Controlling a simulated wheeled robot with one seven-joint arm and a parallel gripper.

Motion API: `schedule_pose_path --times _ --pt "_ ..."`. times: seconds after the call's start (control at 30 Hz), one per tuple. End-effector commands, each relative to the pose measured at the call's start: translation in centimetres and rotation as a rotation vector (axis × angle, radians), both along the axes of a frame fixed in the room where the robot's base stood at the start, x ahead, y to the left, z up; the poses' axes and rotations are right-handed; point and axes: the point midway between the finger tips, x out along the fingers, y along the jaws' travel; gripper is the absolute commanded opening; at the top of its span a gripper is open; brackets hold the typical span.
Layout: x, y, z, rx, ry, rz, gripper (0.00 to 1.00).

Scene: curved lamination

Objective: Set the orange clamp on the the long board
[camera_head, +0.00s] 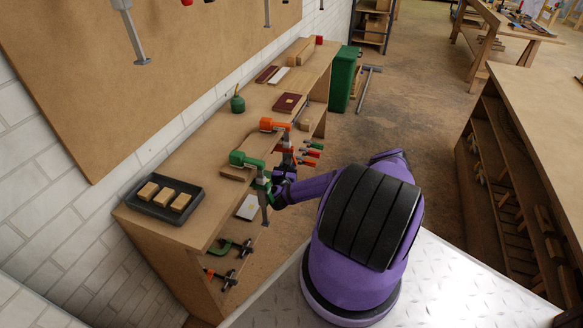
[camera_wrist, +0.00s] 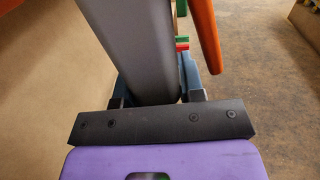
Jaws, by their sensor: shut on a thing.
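The orange clamp (camera_head: 274,124) is at the front edge of the bench, its head over the bench side and its bar hanging down. My gripper (camera_head: 284,178) is at the bench front, shut on a grey bar (camera_wrist: 130,40) that fills the wrist view. An orange handle (camera_wrist: 206,35) and an orange corner beside the bar suggest it is the orange clamp's. A wooden board (camera_head: 236,173) lies along the bench edge, partly hidden by the green clamp (camera_head: 245,160). Whether the orange clamp's jaws touch the board cannot be told.
A dark tray (camera_head: 136,203) with wooden blocks sits at the bench's near end. Red and green handles (camera_head: 313,146) stick out beside my gripper. A green oil can (camera_head: 237,103) stands behind. A green bin (camera_head: 343,80) stands past the bench's far end.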

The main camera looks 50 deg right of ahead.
Motion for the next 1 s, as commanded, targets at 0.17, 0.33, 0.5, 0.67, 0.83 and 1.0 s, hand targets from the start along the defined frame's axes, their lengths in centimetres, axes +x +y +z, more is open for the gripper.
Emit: schedule_pose_path --times 0.17,0.33,0.5,0.67,0.83,1.0 --pt "-0.03 -0.06 -0.28 -0.001 -0.001 0.0 0.0" --pt "-0.05 -0.07 -0.31 0.0 -0.001 -0.001 0.0" --pt "-0.06 -0.08 -0.32 0.0 -0.001 -0.001 0.54" --pt "-0.06 -0.07 -0.35 0.0 0.0 -0.001 0.66" --pt "-0.1 -0.05 -0.44 0.0 0.001 -0.001 0.66" --pt "-0.13 -0.07 -0.42 0.0 0.001 0.0 0.66"
